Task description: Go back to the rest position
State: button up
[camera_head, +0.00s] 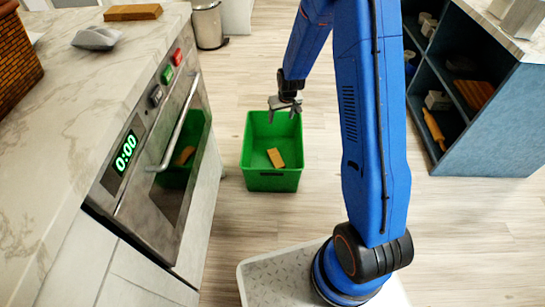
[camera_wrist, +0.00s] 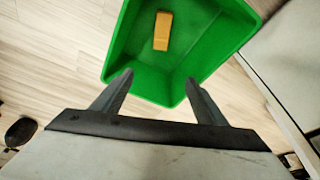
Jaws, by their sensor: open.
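My gripper (camera_head: 286,108) is open and empty, above the far part of a green bin on the floor. In the wrist view my gripper (camera_wrist: 158,82) shows two spread fingers with nothing between them. The green bin (camera_head: 272,181) stands on the wooden floor in the head view, and it fills the upper middle of the wrist view (camera_wrist: 225,38). A small orange-tan block (camera_head: 276,158) lies inside the bin on its bottom, apart from my fingers; it also shows in the wrist view (camera_wrist: 162,31). My blue arm reaches down from the right of the bin.
On the left is a marble counter (camera_head: 60,120) with an oven (camera_head: 160,150) showing 0:00. A wooden block (camera_head: 133,12) and a grey object (camera_head: 96,39) lie on it. A metal trash can (camera_head: 209,25) stands behind. Dark blue shelving (camera_head: 490,150) is at the right. Floor around the bin is clear.

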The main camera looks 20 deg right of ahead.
jog(key=shift+v, duration=1.1)
jog(key=shift+r, duration=0.1)
jog(key=s+r, duration=0.8)
jog(key=r, duration=0.4)
jog(key=s+r, duration=0.9)
jog(key=r, duration=0.2)
jog(key=s+r, duration=0.4)
jog(key=s, duration=0.9)
jog(key=s+d+r+t, duration=0.1)
jog(key=s+r, duration=0.3)
jog(key=s, duration=0.9)
jog(key=shift+d+r+m, duration=0.3)
jog(key=shift+d+m, duration=0.05)
jog(key=shift+m, duration=0.05)
